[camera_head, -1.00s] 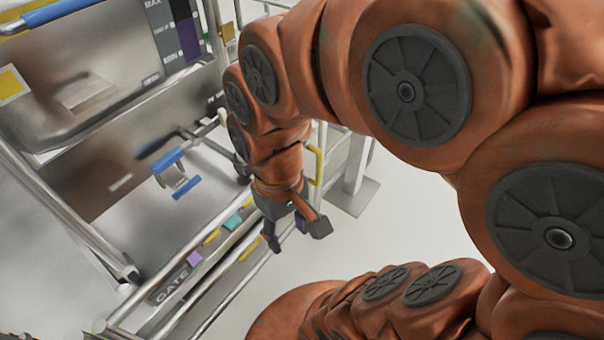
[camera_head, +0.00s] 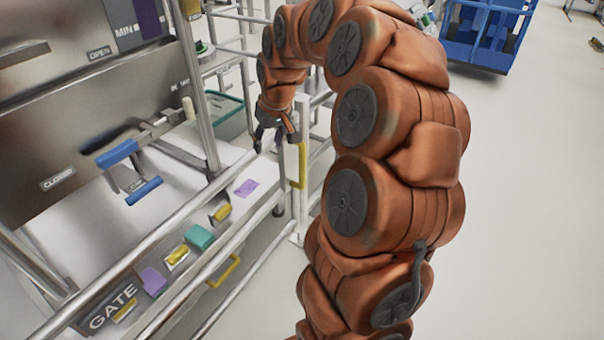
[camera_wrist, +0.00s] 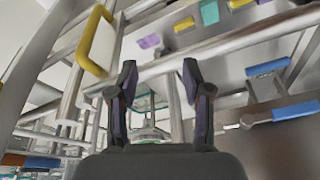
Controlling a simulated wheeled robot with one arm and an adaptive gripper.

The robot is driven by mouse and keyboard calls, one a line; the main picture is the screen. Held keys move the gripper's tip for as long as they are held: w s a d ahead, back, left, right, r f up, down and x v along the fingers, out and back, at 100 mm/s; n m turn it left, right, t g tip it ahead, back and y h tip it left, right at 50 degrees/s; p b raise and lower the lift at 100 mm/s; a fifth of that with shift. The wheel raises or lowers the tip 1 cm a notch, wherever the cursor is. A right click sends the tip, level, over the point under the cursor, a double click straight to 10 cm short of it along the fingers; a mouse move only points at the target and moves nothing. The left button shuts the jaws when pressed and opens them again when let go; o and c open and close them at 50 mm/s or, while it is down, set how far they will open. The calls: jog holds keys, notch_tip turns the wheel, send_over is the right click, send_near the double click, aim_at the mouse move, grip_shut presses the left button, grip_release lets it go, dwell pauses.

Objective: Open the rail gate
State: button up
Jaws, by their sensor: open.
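The rail gate is a set of pale metal rails (camera_head: 190,220) with a panel lettered "GATE" (camera_head: 112,308) at the lower left of the head view. A yellow handle (camera_head: 300,165) stands on a post at the right end of the rails. It also shows in the wrist view (camera_wrist: 84,42), left of my fingers. My gripper (camera_head: 272,148) points down just left of the yellow handle's upper part in the head view. In the wrist view my gripper (camera_wrist: 158,85) has its two dark fingers apart, with nothing held between them. The gripper does not visibly hold the handle.
Blue handles (camera_head: 117,153) sit on the metal bin equipment at the left. A blue crate (camera_head: 487,35) stands at the far back right. The floor at right is clear.

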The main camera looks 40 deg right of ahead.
jog(key=m+t+h+b, duration=0.1)
jog(key=m+b, duration=0.1)
jog(key=b, duration=0.4)
send_near(303, 153)
jog(key=x, duration=0.5)
jog(key=shift+w+d+f, duration=0.1)
jog(key=shift+f, duration=0.05)
jog(key=b+x, duration=0.1)
jog(key=x, duration=0.6)
jog(key=shift+d+f+b, duration=0.1)
jog(key=shift+f+b, duration=0.15)
jog(key=shift+b, duration=0.1)
grip_shut()
